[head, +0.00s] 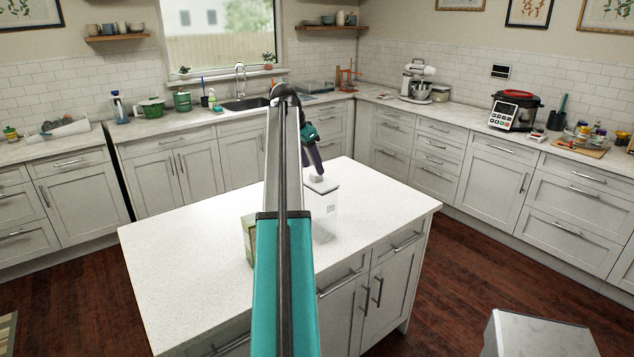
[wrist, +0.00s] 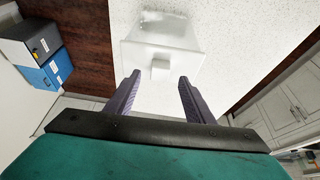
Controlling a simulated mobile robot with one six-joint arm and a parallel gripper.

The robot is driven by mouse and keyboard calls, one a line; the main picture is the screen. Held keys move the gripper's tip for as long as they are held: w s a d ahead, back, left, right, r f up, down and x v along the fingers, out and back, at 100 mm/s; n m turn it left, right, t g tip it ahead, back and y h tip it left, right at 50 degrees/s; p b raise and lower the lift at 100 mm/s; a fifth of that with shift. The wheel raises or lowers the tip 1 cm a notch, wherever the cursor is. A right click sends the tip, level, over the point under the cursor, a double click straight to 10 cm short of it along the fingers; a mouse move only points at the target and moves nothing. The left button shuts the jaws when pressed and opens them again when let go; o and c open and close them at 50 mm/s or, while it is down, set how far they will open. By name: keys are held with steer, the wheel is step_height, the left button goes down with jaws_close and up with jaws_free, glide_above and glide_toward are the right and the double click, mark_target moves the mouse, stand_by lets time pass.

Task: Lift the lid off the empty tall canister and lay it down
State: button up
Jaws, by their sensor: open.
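The tall canister (head: 327,205) stands upright on the white island top. It is pale and see-through with a small label, partly hidden by my arm. Its white square lid (head: 322,184) is on top and has a block-like knob (head: 316,178). In the wrist view the canister (wrist: 163,28) is near the top middle, with the knob (wrist: 160,70) just beyond my fingertips. My gripper (wrist: 159,79) is open and empty, its two dark fingers lined up either side of the knob. In the head view my gripper (head: 318,172) is close to the knob.
A green and beige box (head: 248,240) stands on the island (head: 180,250), partly behind my arm. The island's left part and right rear corner are clear. Grey and blue boxes (wrist: 40,52) show at the wrist view's left. Counters (head: 440,115) with appliances line the walls.

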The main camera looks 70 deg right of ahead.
mark_target(315, 174)
steer(key=shift+p+x, duration=0.6)
steer(key=shift+x, duration=1.2)
steer(key=shift+c, duration=0.3)
steer(key=c, duration=1.1)
